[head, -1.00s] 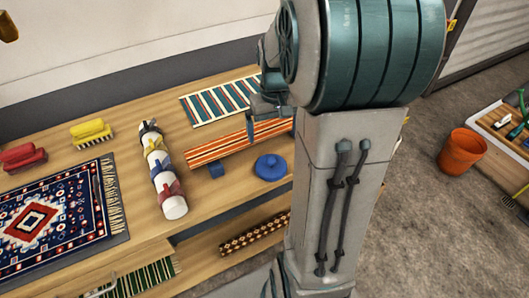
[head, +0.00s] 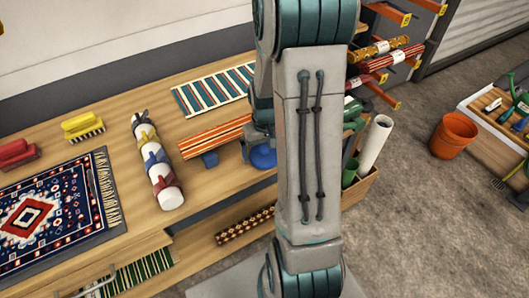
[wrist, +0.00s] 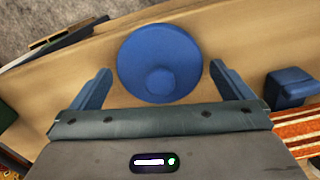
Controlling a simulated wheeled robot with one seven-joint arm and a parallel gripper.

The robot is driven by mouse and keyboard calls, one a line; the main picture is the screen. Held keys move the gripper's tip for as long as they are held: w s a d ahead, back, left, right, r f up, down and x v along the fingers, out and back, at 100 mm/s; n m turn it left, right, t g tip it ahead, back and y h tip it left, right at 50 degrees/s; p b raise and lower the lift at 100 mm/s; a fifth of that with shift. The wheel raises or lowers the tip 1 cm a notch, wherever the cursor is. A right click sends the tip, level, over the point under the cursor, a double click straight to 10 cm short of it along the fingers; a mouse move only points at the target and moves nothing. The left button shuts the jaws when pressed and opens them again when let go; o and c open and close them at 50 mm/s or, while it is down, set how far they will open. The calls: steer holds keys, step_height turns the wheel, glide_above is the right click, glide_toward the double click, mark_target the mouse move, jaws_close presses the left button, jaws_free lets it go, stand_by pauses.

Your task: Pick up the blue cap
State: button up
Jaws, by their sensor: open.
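The blue cap (wrist: 158,60) is a round blue disc with a small raised knob, lying on the wooden bench. In the wrist view it sits between and slightly beyond the two fingertips of my gripper (wrist: 159,70). My gripper is open and empty, with a finger to each side of the cap and a gap on both sides. In the head view the cap (head: 263,158) is partly hidden by my arm, and my gripper shows only in part above it.
A blue block (wrist: 289,89) lies right of my gripper in the wrist view, beside an orange striped rug (head: 214,136). A white roll with coloured ties (head: 157,165) lies further left. The bench edge (wrist: 75,47) is close to the cap.

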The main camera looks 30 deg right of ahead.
steer(key=shift+f, duration=0.35)
steer(key=c, duration=0.8)
